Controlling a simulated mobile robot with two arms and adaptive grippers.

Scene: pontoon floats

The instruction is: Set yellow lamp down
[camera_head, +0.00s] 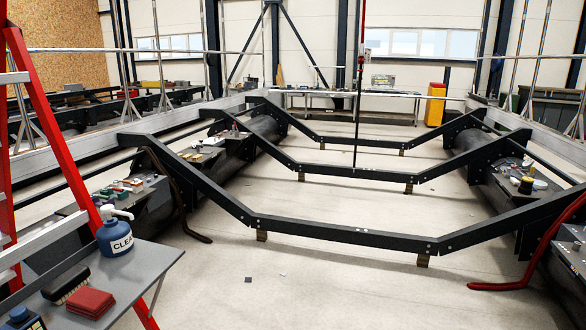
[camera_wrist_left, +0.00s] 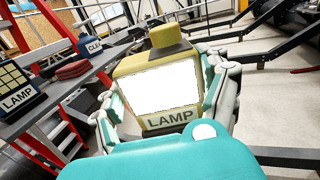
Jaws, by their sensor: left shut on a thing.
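The yellow lamp (camera_wrist_left: 158,82) has a bright white face and a label reading LAMP, and it shows in the left wrist view. My left gripper (camera_wrist_left: 160,92) is shut on it, with a finger along each side. The lamp looks slightly tilted in that view, and its underside is hidden behind the teal gripper body. A grey table (camera_head: 150,262) stands at the lower left of the head view; it also shows left of the held lamp in the wrist view (camera_wrist_left: 75,88). Neither gripper shows in the head view.
On the table are a blue pump bottle (camera_head: 115,236), a dark brush (camera_head: 66,284), red folded cloths (camera_head: 91,302) and a dark blue lamp (camera_wrist_left: 18,92). A red ladder (camera_head: 52,125) stands beside it. Black frame beams (camera_head: 340,232) span the floor.

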